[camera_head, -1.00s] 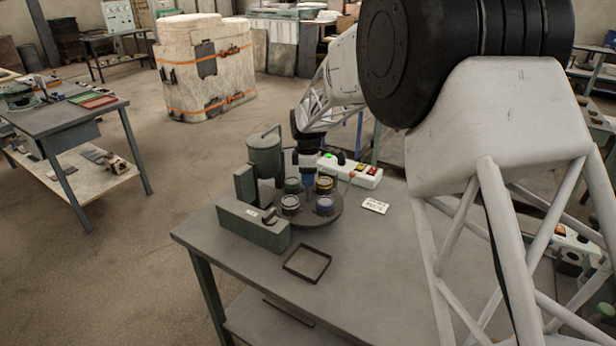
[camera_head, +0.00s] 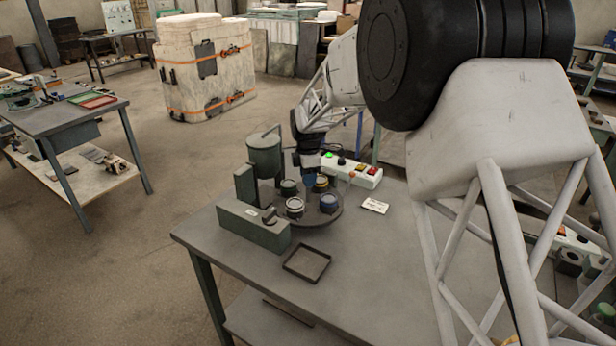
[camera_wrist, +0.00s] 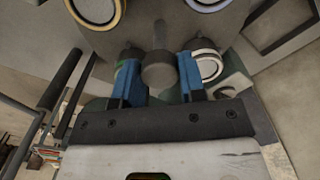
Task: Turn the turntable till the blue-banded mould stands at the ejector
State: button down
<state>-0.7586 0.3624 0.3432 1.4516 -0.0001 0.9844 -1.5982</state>
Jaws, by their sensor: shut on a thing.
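The turntable (camera_head: 312,217) is a dark round disc on the table, with moulds around its middle. The blue-banded mould (camera_head: 329,203) stands at its front right; it also shows at the top of the wrist view (camera_wrist: 208,4). A white-banded mould (camera_head: 295,207) is at front left, a green one (camera_head: 289,187) at back left and a yellow one (camera_head: 321,183) at back right. A long green-grey block (camera_head: 254,227), seemingly the ejector, is left of the disc, nearest the white-banded mould. My gripper (camera_wrist: 160,75) is shut on a grey knob (camera_wrist: 158,71) between the moulds.
A green-grey pot (camera_head: 264,155) and an upright dark plate (camera_head: 246,185) stand behind the block. A control box (camera_head: 350,170) with buttons and a white card (camera_head: 375,206) are to the right. An empty square frame (camera_head: 306,263) lies in front; the table around it is clear.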

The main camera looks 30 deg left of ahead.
jog(key=c, duration=0.7)
grip_release()
jog(key=shift+r, duration=3.9)
jog(key=shift+d, duration=0.1)
